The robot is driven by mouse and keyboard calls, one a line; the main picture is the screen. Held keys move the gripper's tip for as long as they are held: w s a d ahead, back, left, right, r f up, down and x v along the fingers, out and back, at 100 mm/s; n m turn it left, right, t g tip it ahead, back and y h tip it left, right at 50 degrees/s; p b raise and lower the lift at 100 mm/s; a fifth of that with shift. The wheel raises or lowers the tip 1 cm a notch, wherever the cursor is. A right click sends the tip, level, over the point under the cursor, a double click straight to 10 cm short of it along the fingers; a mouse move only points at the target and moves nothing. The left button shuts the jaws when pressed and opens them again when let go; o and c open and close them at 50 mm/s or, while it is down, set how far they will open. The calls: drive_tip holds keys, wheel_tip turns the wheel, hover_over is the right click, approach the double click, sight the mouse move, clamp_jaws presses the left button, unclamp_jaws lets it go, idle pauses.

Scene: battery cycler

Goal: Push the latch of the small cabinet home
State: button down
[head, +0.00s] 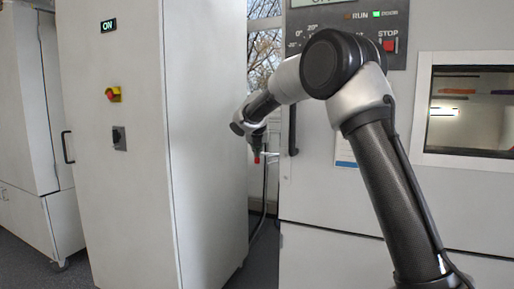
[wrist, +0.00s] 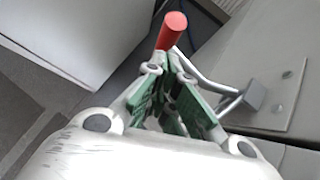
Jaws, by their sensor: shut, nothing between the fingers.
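The latch shows in the wrist view as a bent metal lever (wrist: 205,77) with a red grip (wrist: 172,31) at its far end. The lever runs to a grey block (wrist: 255,96) by a plate (wrist: 287,95) on a light panel. My gripper (wrist: 167,65) is shut and empty, its green-padded fingers pointing at the red grip. The tips lie close to the grip and lever; I cannot tell whether they touch. In the head view, my gripper (head: 257,138) is small and partly hidden behind my wrist, with the red grip (head: 257,159) just below it.
A tall white cabinet (head: 210,150) stands left of my gripper, with a narrow gap between it and the grey machine (head: 330,210) on the right. A dark vertical handle (head: 293,130) is on the machine's front. A window (head: 264,55) is behind the gap.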

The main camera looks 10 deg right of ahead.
drive_tip(key=shift+w+d, duration=0.15)
drive_tip(key=shift+w, duration=0.6)
